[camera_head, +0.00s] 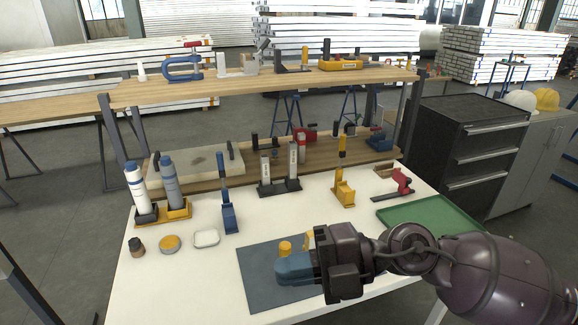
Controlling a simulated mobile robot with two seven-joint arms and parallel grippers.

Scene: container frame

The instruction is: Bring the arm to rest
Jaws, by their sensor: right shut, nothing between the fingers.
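My right arm comes in from the lower right over the white table (160,290). My right gripper (312,262) is at the right part of a grey mat (255,290), its fingers largely hidden by the dark gripper body. It is shut with nothing in it. A blue block-like object with a yellow knob (286,248) lies on the mat just left of the gripper. Whether the gripper touches this object cannot be told. My left gripper is not in view.
A green tray (432,212) lies behind my right arm. White and blue bottles (136,188) stand in a yellow holder at the left. Small tins, a blue stand (229,215) and a yellow stand (343,192) are on the table. A wooden shelf (240,87) rises behind.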

